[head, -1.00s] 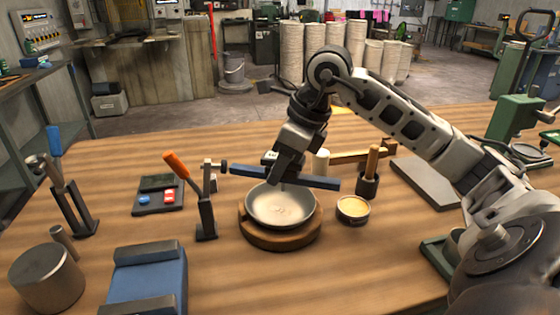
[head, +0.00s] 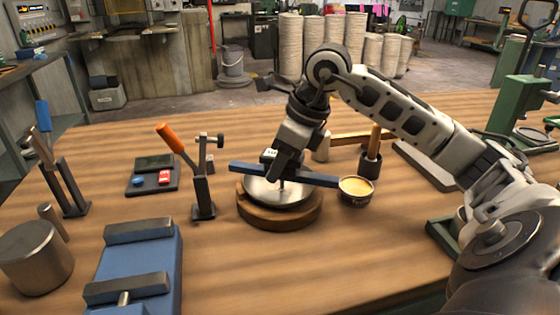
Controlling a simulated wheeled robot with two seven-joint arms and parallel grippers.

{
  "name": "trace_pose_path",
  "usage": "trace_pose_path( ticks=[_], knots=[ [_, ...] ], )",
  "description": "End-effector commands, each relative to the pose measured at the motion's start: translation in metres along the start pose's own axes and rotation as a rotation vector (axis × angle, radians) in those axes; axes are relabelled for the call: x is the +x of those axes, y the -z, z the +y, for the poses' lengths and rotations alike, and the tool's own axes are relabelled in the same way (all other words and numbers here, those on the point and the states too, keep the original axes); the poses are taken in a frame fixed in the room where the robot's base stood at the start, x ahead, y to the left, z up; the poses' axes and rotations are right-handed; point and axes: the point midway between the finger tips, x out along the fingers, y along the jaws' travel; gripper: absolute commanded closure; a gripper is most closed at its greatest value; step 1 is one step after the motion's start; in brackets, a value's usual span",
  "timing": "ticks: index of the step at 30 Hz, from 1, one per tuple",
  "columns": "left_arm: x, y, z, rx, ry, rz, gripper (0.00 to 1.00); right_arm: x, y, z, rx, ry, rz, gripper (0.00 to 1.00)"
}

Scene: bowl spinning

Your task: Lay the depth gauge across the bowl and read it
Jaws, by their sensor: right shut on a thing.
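The bowl (head: 300,199) is a pale metallic-looking round dish on a round wooden base (head: 280,218) at the middle of the table. The depth gauge is a blue bar (head: 245,168) with a small pale display and a thin rod pointing down over the bowl. The bar spans above the bowl's far part; whether it touches the rim I cannot tell. My right gripper (head: 281,172) is above the bowl, shut on the gauge near its middle, and hides part of it. My left gripper is out of view.
A round tin (head: 356,191) stands close to the bar's right end. A tool with a wooden handle in a dark holder (head: 370,163) is behind it. An orange-handled lever stand (head: 202,195) is left of the bowl. A blue vise-like block (head: 140,270) is front left. Table in front of the bowl is clear.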

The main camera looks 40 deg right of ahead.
Motion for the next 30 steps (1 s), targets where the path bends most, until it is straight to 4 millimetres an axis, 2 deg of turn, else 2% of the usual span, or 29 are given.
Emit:
trace_pose_path(
  ticks=[26, 27, 29, 30],
  knots=[
    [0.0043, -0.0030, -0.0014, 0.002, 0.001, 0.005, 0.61, 0.0043, 0.0016, -0.0001, 0.000, 0.000, -0.001, 0.95],
    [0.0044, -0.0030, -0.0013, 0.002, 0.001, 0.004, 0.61, 0.0043, 0.0017, -0.0001, 0.000, 0.000, -0.001, 0.54],
    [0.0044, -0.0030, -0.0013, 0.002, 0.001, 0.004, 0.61, 0.0043, 0.0017, -0.0001, 0.000, 0.000, -0.001, 0.40],
    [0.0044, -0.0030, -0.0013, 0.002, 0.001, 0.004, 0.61, 0.0044, 0.0017, -0.0001, 0.000, 0.000, -0.001, 0.40]
  ],
)
